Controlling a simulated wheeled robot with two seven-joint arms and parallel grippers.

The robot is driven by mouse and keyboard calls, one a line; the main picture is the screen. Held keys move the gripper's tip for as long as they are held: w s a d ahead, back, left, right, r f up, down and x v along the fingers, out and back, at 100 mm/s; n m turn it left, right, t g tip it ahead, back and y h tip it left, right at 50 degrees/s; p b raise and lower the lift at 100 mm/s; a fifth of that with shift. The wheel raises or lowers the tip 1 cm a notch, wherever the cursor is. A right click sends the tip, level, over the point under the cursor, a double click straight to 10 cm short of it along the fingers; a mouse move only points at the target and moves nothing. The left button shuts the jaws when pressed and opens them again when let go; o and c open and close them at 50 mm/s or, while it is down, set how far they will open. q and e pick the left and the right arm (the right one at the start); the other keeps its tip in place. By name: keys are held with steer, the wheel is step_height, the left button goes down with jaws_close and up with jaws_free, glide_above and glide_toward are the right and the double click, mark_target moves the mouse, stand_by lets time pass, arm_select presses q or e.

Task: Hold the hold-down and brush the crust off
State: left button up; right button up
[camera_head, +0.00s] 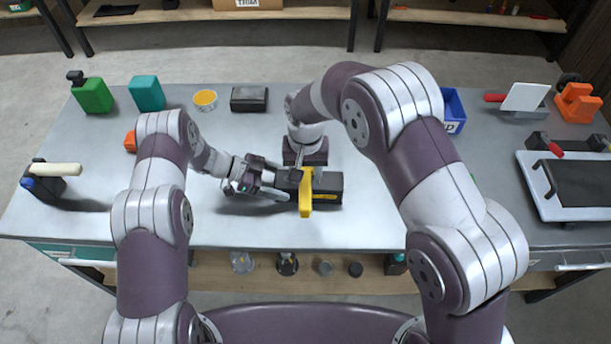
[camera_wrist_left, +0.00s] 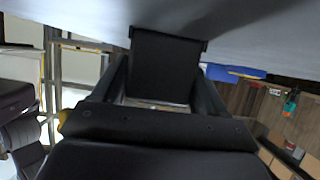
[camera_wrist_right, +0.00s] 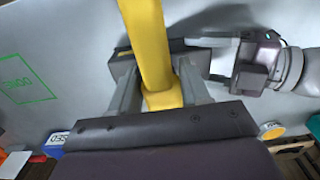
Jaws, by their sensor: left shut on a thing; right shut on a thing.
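A dark battery-like block (camera_head: 328,187) sits on the grey bench, with a yellow bar (camera_head: 305,192) across its top. My right gripper (camera_head: 304,168) reaches down and is shut on the yellow bar, which also stands between its fingers in the right wrist view (camera_wrist_right: 155,60). My left gripper (camera_head: 290,180) comes in from the left, low over the bench, and is shut on a dark block (camera_wrist_left: 165,65) that fills the gap between its fingers. I cannot tell from the views which piece is the hold-down. No crust can be made out.
A green can (camera_head: 93,95), a teal box (camera_head: 147,93), a yellow-topped cup (camera_head: 205,99) and a black box (camera_head: 249,99) stand behind. A cream-handled tool (camera_head: 55,169) is at the left. A white tray (camera_head: 546,206) lies at the right. The bench front is clear.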

steer(key=shift+r, duration=0.15)
steer(key=shift+r, duration=1.4)
arm_select(q)
steer(key=o, duration=1.1)
steer(key=v, duration=0.4)
steer(key=r+p+v, duration=0.1)
steer(key=v, duration=0.3)
steer(key=shift+d, duration=0.2)
arm_select(e)
steer(key=shift+r, duration=0.55)
arm_select(q)
steer(key=shift+a+r, duration=0.1)
steer(key=shift+a, duration=0.15)
steer(key=v, duration=1.2)
